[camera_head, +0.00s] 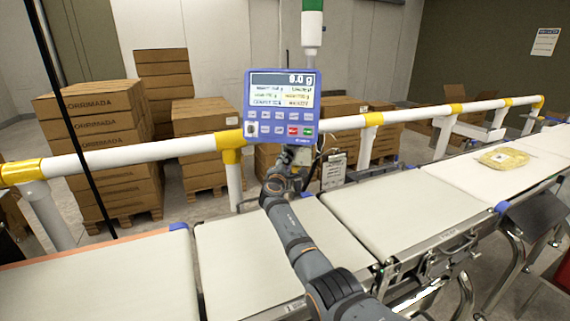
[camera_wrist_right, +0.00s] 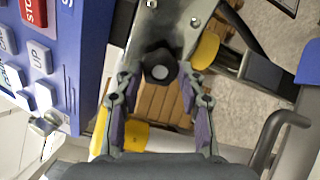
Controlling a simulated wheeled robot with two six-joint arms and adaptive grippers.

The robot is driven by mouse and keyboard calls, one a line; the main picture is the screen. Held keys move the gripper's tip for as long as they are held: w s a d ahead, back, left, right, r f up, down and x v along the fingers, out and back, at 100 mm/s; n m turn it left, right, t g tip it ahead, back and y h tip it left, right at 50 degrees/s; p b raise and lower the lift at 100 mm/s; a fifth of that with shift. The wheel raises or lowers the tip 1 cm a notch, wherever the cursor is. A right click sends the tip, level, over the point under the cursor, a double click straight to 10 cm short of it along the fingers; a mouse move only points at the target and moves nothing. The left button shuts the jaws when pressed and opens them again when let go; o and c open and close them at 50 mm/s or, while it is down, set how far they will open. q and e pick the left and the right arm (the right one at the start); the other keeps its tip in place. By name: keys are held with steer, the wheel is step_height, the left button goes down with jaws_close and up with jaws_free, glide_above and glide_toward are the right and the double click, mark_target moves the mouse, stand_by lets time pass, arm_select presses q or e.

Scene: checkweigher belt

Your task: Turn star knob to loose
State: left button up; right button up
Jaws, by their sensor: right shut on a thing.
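The star knob (camera_wrist_right: 160,66) is a dark, lobed knob with a pale round centre, on a metal bracket (camera_wrist_right: 172,28) in the right wrist view. My right gripper (camera_wrist_right: 157,80) has its two fingers on either side of the knob and is shut on it. In the head view my right gripper (camera_head: 288,163) is just under the blue display unit (camera_head: 255,100), and it hides the knob there. The knob's turn angle is hard to tell. My left gripper is in neither view.
The white conveyor belts (camera_head: 245,255) run below my right arm. A white and yellow guard rail (camera_head: 130,155) crosses behind them. A yellow package (camera_head: 503,158) lies on the right belt. Stacked cartons (camera_head: 100,125) stand behind the rail.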

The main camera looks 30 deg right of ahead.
steer(key=shift+f, duration=0.1)
stand_by(0.3)
steer(key=o, duration=1.2)
steer(key=shift+c, duration=0.2)
steer(key=v, duration=1.2)
